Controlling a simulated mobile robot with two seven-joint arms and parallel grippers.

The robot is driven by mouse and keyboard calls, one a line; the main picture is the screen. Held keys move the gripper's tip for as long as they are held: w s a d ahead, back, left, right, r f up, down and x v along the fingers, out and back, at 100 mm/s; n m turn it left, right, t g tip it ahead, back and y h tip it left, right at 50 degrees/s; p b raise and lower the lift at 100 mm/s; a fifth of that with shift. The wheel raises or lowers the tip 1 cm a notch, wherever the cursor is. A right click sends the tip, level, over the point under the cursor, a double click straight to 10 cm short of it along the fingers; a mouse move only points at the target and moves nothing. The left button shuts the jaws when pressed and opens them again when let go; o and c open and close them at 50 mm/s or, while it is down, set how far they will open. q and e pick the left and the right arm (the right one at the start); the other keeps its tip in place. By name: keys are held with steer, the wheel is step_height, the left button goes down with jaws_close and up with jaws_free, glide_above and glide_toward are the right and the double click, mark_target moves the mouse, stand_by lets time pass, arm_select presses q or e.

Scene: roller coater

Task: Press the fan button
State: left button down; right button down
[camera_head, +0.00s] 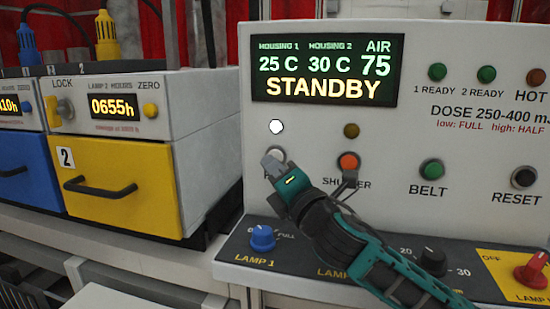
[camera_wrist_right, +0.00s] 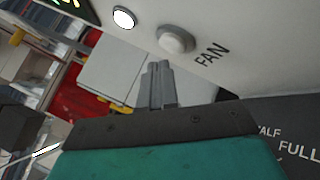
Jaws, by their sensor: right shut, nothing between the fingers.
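The fan button (camera_wrist_right: 174,39) is a round pale button on the white panel, with the label FAN beside it in the right wrist view. In the head view the fan button (camera_head: 276,154) is partly hidden behind my right gripper (camera_head: 271,163). My right gripper's grey fingers (camera_wrist_right: 158,70) are closed together and empty. In the wrist view the fingertips appear just short of the button, with a small gap in the picture. A white lamp (camera_head: 277,127) above the button is bright; it also shows in the wrist view (camera_wrist_right: 123,17). My left gripper is not in view.
The display (camera_head: 326,70) reads STANDBY. An orange shutter button (camera_head: 349,162) is close to the right of my gripper, and a blue lamp knob (camera_head: 262,238) sits below. A yellow-fronted lamp unit (camera_head: 118,175) stands left of the panel.

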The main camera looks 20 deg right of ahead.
steer(key=shift+w, duration=0.1)
stand_by(0.6)
steer(key=shift+w+d, duration=0.25)
steer(key=shift+w, duration=0.05)
steer(key=shift+w+d+p, duration=0.25)
steer(key=shift+w+p, duration=0.05)
steer(key=shift+w, duration=0.05)
stand_by(0.9)
steer(key=shift+s+a, duration=0.5)
steer(key=shift+s, duration=0.2)
